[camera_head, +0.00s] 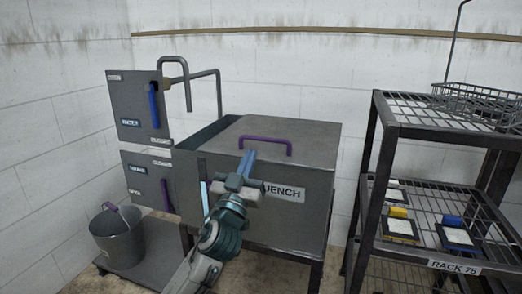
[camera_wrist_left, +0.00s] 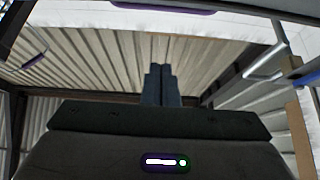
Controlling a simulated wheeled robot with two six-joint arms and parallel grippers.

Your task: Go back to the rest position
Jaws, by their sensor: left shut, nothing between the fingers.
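My left gripper (camera_head: 247,164) is raised in front of the grey quench tank (camera_head: 315,222) in the head view. Its fingers are together with nothing between them. In the left wrist view the closed fingers (camera_wrist_left: 162,86) point up toward a corrugated ceiling. The tank's lid (camera_head: 300,133) with a purple handle (camera_head: 265,140) lies behind the fingertips in the picture. The arm and gripper hide part of the tank's front and its label. I cannot tell whether the gripper touches the tank. My right gripper is not in view.
Left of the tank stand grey control boxes (camera_head: 128,100) with a blue lever (camera_head: 154,105) and a purple lever (camera_head: 166,195). A bucket (camera_head: 119,238) sits on a low platform. A metal rack (camera_head: 400,262) with a wire basket (camera_head: 480,103) stands on the right.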

